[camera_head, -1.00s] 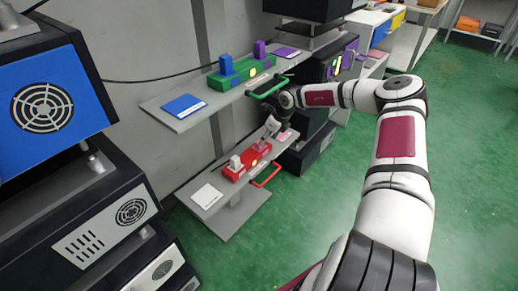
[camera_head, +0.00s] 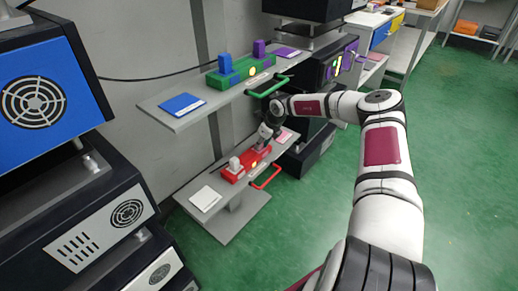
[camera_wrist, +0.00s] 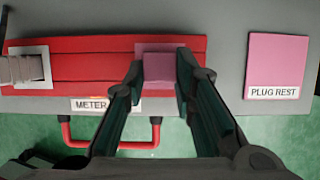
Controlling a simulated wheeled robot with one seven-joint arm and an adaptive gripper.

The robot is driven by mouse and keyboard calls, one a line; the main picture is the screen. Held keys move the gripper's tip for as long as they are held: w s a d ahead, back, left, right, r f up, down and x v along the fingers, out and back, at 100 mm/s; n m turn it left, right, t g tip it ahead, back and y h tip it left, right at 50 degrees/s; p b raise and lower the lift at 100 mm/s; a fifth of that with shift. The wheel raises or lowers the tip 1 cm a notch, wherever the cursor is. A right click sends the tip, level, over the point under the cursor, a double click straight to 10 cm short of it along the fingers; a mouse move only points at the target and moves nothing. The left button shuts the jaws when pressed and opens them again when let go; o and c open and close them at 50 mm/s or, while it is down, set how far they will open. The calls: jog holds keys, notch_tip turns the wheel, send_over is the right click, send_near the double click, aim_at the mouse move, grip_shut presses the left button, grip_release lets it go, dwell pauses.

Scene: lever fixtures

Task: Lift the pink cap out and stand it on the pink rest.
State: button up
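The pink cap (camera_wrist: 158,68) sits in the red fixture (camera_wrist: 85,60), on a pink square at its right end in the wrist view. My gripper (camera_wrist: 159,75) straddles the cap, one finger on each side. The fingers look open, with a small gap beside the cap; contact is not clear. In the head view my gripper (camera_head: 262,140) is down at the red fixture (camera_head: 250,162) and mostly hides the cap. The pink rest (camera_wrist: 277,62), labelled "PLUG REST", is a flat, bare pad right of the fixture; it also shows in the head view (camera_head: 286,135).
A grey-white cap (camera_wrist: 22,68) sits at the fixture's left end, and a white pad (camera_head: 205,198) lies left of it. A red handle (camera_head: 267,177) sticks out in front. The upper shelf (camera_head: 180,121) with a green fixture (camera_head: 240,74) is above my gripper.

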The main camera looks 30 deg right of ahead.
jog(key=shift+c, duration=0.9)
